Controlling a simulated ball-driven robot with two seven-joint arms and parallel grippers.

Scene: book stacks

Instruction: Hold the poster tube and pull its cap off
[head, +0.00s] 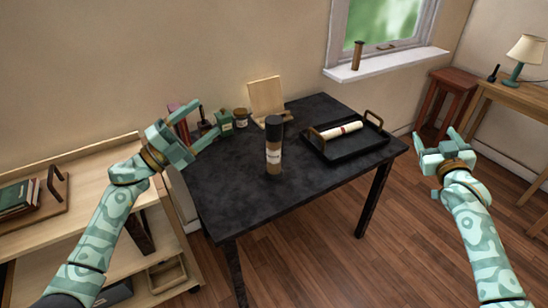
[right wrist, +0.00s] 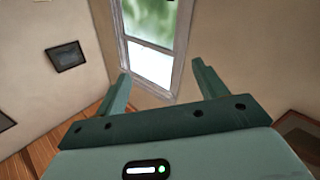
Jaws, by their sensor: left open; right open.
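The poster tube (head: 274,158) stands upright near the middle of the dark table, brown with a pale label. Its black cap (head: 274,127) sits on its top end. My left gripper (head: 207,122) is open and empty, to the left of the tube and apart from it, near the table's back left side. My right gripper (head: 434,138) is open and empty, off the right edge of the table and far from the tube. In the right wrist view its two fingers (right wrist: 160,85) stand apart with nothing between them; the tube is not in that view.
A black tray (head: 347,152) with brown handles holds a rolled paper (head: 338,131) on the table's right side. A wooden stand (head: 266,96), a green bottle (head: 225,122) and a jar (head: 241,118) are at the back. The table (head: 236,193) is clear in front of the tube.

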